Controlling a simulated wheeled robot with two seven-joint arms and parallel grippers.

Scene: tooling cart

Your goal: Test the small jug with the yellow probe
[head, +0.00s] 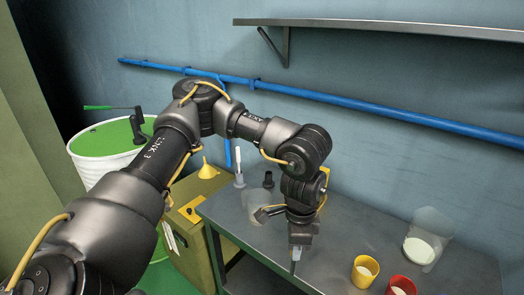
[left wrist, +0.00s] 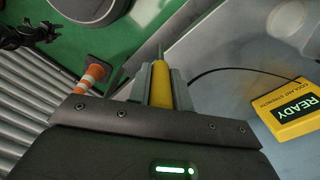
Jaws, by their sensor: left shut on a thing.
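My left gripper (head: 297,246) points down over the front part of the grey cart top. In the left wrist view it is shut on the yellow probe (left wrist: 160,86), whose thin grey tip points away from the jaws. A clear jug-like vessel (head: 425,240) with pale liquid stands at the right of the cart, apart from the gripper. A yellow cup (head: 365,271) and a red cup (head: 401,287), both with pale contents, stand nearer the front. I cannot tell for certain which vessel is the small jug. My right gripper is not in view.
A yellow meter (left wrist: 285,108) reading READY lies on the surface, with a dark cable near the probe. A green-topped white drum (head: 105,150) stands left of the cart. A shelf (head: 390,28) and blue pipe (head: 330,98) run along the wall. An orange-white cone (left wrist: 92,77) shows below.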

